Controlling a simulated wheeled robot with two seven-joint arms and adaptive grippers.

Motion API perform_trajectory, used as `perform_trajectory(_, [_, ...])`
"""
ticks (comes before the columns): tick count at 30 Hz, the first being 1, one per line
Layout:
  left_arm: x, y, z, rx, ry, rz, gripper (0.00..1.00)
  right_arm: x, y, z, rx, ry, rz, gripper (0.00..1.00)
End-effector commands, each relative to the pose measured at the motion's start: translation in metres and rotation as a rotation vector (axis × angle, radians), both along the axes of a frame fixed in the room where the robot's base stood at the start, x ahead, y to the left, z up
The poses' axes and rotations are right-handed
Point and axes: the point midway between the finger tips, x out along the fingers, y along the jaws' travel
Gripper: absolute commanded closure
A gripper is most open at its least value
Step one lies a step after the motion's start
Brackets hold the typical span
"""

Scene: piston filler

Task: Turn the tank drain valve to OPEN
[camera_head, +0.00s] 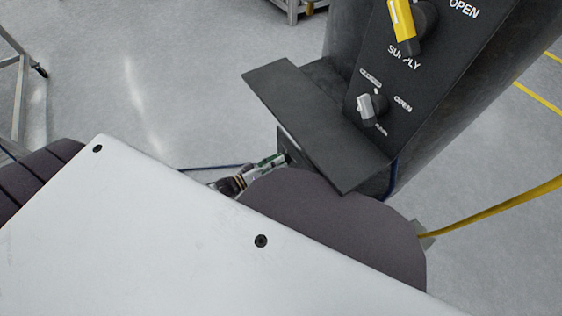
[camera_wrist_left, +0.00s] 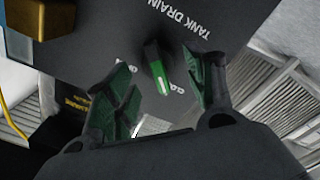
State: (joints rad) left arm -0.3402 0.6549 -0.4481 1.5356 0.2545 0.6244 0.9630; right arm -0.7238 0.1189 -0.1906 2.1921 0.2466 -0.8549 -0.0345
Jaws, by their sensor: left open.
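The tank drain valve handle (camera_wrist_left: 158,70) is a green lever with a pale stripe, on a dark panel (camera_wrist_left: 100,30) lettered TANK DRAIN, upside down in the left wrist view. Its striped end points down in that picture. My left gripper (camera_wrist_left: 164,84) is open, with one green-padded finger on each side of the handle and visible gaps between. The position lettering is partly hidden by the fingers. In the head view my left gripper (camera_head: 268,163) is small, beside the panel under the dark shelf; the handle cannot be made out there. My right gripper is out of view.
A dark shelf (camera_head: 315,115) juts out above the drain panel. Above it are a yellow supply lever (camera_head: 402,22) and a grey lever (camera_head: 367,108) marked CLOSED and OPEN. A yellow hose (camera_head: 500,210) runs to the right. The floor at left is mostly clear.

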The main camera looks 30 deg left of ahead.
Motion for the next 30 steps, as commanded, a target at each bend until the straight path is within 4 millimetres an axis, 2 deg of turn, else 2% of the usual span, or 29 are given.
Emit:
perform_trajectory(7, [0.016, -0.010, 0.000, -0.002, -0.001, 0.000, 0.45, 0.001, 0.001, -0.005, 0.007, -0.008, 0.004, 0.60])
perform_trajectory(19, [0.019, -0.011, 0.000, -0.001, 0.001, 0.000, 0.47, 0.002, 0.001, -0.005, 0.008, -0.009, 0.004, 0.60])
perform_trajectory(28, [0.019, -0.011, 0.000, -0.001, 0.001, 0.000, 0.85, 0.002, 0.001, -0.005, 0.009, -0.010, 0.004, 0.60])
perform_trajectory(30, [0.019, -0.011, 0.000, -0.001, 0.001, 0.000, 0.88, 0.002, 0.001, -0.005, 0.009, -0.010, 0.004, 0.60])
